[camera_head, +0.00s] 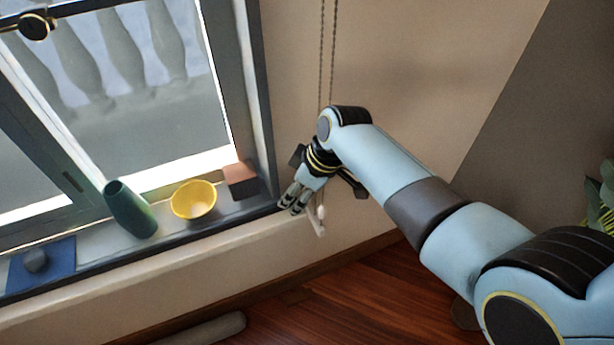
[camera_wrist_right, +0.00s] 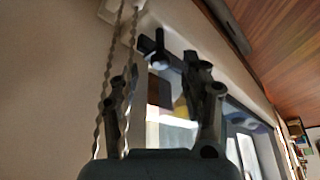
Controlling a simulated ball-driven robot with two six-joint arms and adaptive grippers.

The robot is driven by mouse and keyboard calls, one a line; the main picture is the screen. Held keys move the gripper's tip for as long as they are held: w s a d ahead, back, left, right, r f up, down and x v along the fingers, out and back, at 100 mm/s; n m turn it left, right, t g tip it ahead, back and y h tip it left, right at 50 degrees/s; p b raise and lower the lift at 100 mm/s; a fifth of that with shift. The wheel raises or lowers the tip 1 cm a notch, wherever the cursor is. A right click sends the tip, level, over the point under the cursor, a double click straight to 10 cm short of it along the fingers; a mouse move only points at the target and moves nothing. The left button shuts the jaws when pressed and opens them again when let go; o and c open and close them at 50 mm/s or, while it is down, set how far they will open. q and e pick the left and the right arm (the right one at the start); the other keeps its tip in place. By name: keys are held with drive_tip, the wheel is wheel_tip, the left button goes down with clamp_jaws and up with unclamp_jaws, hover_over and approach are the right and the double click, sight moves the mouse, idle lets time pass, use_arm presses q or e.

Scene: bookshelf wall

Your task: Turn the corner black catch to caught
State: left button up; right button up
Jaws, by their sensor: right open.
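My right gripper (camera_head: 291,203) is in the head view at the lower right corner of the window, fingers pointing down and left. In the right wrist view my right gripper (camera_wrist_right: 160,95) is open, with its fingers apart and nothing between them. Beyond the fingers, a small dark lever-like piece (camera_wrist_right: 158,42) stands at the dark window frame's corner; it looks like the corner black catch. The fingers appear apart from it. I cannot tell which way it is turned. In the head view my gripper seems to hide that spot. My left gripper is out of view.
A beaded cord (camera_head: 322,60) hangs close by my right gripper, and its strands (camera_wrist_right: 115,80) pass beside one finger. A brown block (camera_head: 241,181), yellow bowl (camera_head: 193,201), green vase (camera_head: 131,209) and blue mat (camera_head: 43,268) are on the sill. Wooden floor lies below.

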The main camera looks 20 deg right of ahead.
drive_tip(key=v, duration=1)
drive_tip(key=shift+r, duration=0.15)
drive_tip(key=shift+s+d, duration=0.1)
drive_tip(key=shift+d, duration=0.05)
drive_tip(key=s+d+f+m+g+h+b, duration=0.1)
drive_tip(key=s+d+f+m+g, duration=0.15)
drive_tip(key=s+f, duration=0.95)
drive_tip(key=s+d+f+m+g+h, duration=0.15)
drive_tip(key=s+d+f, duration=0.25)
drive_tip(key=s+f, duration=0.75)
drive_tip(key=s+d+f+m+t, duration=0.1)
drive_tip(key=s+d+f+m, duration=0.1)
drive_tip(key=s+f, duration=0.4)
drive_tip(key=s+d+f+m+h, duration=0.1)
drive_tip(key=s+d+f+m, duration=0.2)
drive_tip(key=s, duration=1)
drive_tip(key=shift+s+d+f+t+b, duration=0.15)
drive_tip(key=shift+d+f+t+b, duration=0.2)
drive_tip(key=shift+d+f, duration=1)
drive_tip(key=shift+a+f+h, duration=0.25)
drive_tip(key=shift+a, duration=0.05)
